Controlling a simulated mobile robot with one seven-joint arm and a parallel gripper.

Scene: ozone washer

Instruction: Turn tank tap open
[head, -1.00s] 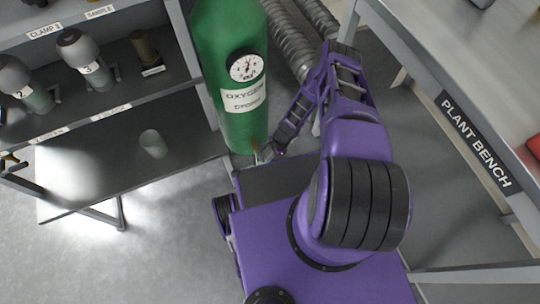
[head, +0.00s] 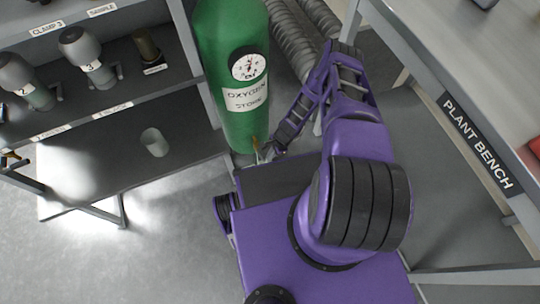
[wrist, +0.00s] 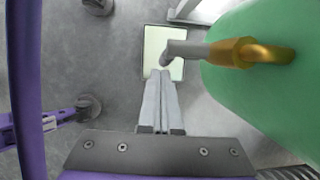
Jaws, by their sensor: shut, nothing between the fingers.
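The green oxygen tank (head: 230,70) stands upright at the top middle of the head view and fills the right of the wrist view (wrist: 280,95). Its tap shows in the wrist view as a brass stem (wrist: 240,53) coming out of the tank, with a grey bent end (wrist: 185,51) pointing left. In the head view the brass part (head: 256,147) is small, low on the tank. My gripper (wrist: 159,75) is shut and empty, its fingertips right by the tap's grey end. I cannot tell if they touch. The gripper also shows in the head view (head: 264,155), partly hidden.
A dark shelf (head: 110,160) on the left holds several grey-capped bottles and a small cup (head: 154,142). The plant bench (head: 470,90) is on the right. Ribbed hoses (head: 292,40) run behind the tank. A pale square plate (wrist: 163,40) lies on the floor below the gripper.

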